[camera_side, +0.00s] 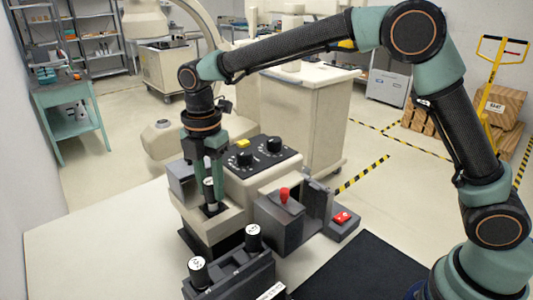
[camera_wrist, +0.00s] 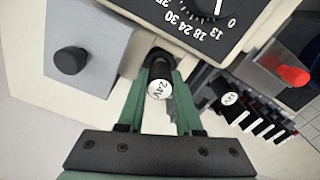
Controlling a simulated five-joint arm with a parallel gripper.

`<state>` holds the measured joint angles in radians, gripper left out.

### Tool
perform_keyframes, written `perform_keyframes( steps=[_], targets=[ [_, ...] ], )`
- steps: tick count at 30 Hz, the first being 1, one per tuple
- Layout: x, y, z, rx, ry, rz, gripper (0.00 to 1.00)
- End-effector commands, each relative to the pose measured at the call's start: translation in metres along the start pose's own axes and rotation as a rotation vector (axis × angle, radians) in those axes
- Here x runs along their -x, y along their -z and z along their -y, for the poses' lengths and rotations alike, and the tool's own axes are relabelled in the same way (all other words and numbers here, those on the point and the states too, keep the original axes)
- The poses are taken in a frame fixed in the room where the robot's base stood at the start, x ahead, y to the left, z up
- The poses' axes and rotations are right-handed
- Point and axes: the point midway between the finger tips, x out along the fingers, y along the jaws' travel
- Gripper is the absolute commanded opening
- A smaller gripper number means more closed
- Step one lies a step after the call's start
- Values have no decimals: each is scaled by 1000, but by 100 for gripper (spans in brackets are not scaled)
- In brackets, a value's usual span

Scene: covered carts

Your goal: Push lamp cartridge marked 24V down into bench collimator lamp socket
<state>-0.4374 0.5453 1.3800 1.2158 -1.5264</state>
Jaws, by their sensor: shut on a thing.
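In the side view my gripper (camera_side: 207,186) points straight down and the cartridge (camera_side: 209,187) stands upright between the fingers. The lamp socket is in the cream bench collimator (camera_side: 232,212). The cartridge's lower end is at the dark socket mouth (camera_side: 211,210); how deep it sits is hidden.
A dark rack (camera_side: 233,278) in front holds two other white-topped cartridges (camera_side: 199,271). The collimator's dial panel (camera_side: 255,158) stands close behind my gripper. A red-knobbed lever (camera_side: 285,195) and a red button (camera_side: 342,217) are to the right. The bench at left is clear.

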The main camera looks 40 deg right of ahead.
Motion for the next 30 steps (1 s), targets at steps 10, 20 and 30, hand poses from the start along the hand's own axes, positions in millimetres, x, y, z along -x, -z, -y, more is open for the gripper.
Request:
perform_keyframes(
  steps=[10,20,30],
  targets=[
    [-8,0,0,0,1,0,0],
    [-15,0,0,0,2,0,38],
    [-15,0,0,0,1,0,69]
  ],
)
